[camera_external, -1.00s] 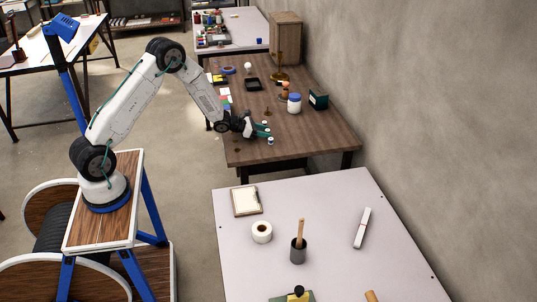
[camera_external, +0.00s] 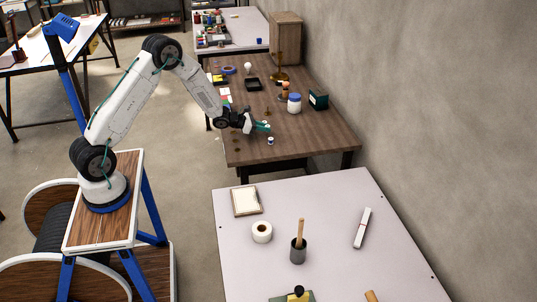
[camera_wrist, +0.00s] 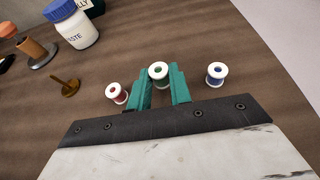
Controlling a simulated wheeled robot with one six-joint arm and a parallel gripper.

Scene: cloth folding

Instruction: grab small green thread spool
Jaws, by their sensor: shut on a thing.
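The small green thread spool (camera_wrist: 158,73) has white ends and sits between the teal fingers of my gripper (camera_wrist: 160,86) in the wrist view. The fingers are shut on it. In the external view my gripper (camera_external: 262,127) is low over the front part of the brown table (camera_external: 310,141); the green spool is too small to make out there. A red thread spool (camera_wrist: 117,93) stands just left of the fingers, and a blue thread spool (camera_wrist: 216,73) stands to their right, apart from them. The blue spool also shows in the external view (camera_external: 270,141).
A white jar with a blue lid (camera_external: 294,104), a dark green box (camera_external: 318,100) and a brass spindle (camera_wrist: 70,88) stand beyond the spools. The table's edge is close on the near side. A pale table (camera_external: 330,205) is in the foreground.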

